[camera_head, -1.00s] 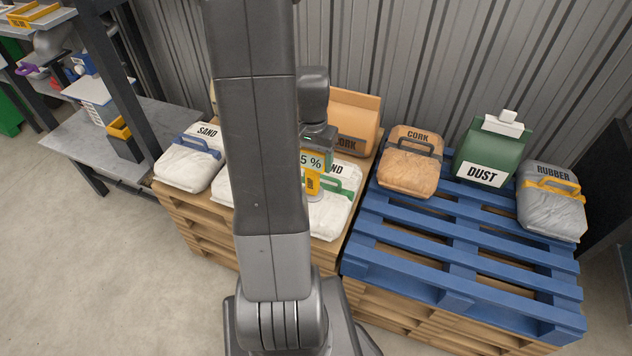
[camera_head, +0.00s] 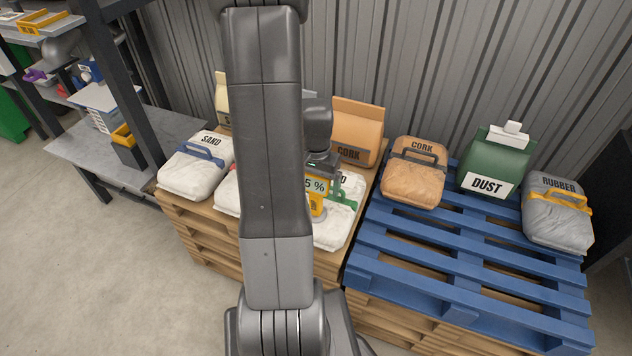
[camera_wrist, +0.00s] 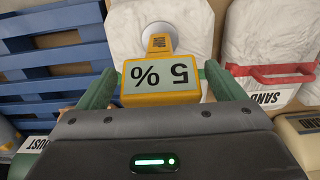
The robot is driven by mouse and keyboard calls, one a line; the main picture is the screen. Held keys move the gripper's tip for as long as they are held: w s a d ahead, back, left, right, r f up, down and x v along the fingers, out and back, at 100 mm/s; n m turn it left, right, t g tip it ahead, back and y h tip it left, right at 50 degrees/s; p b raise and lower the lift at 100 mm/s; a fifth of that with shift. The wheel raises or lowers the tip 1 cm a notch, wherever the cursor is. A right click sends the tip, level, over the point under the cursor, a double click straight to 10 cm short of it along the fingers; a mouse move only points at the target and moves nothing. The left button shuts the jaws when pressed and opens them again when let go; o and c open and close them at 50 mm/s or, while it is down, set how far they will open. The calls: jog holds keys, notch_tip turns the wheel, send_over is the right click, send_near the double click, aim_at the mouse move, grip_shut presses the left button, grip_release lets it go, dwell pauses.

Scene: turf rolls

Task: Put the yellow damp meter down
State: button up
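The yellow damp meter (camera_wrist: 160,99) has a pale display reading "5 %", upside down in the wrist view, with a stem that ends at a pale round disc. My gripper (camera_wrist: 162,80) is shut on it, with a green finger at each side of its body. In the head view, the meter (camera_head: 317,209) shows beside my arm, in front of a white sand bag (camera_head: 331,236) with a green handle. My arm hides part of it. I cannot tell whether the meter touches the bag.
The wooden pallet (camera_head: 212,246) carries white sand bags and an orange cork bag (camera_head: 358,122). The blue pallet (camera_head: 455,262) holds a cork bag (camera_head: 414,178), a green dust bag (camera_head: 490,160) and a grey rubber bag (camera_head: 557,222) along its back; its front is bare. A grey bench (camera_head: 95,160) stands left.

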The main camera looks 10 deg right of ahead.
aim_at(316, 177)
jog(key=shift+r, duration=0.1)
notch_tip(316, 177, up, 12)
jog(key=p, duration=0.2)
dwell(0.4)
notch_tip(316, 177, down, 12)
jog(key=shift+r+b, duration=0.1)
jog(key=shift+b, duration=0.85)
jog(key=shift+r, duration=0.1)
jog(key=shift+r+p, duration=0.3)
jog(key=shift+r, duration=1.25)
jog(key=shift+f, duration=0.1)
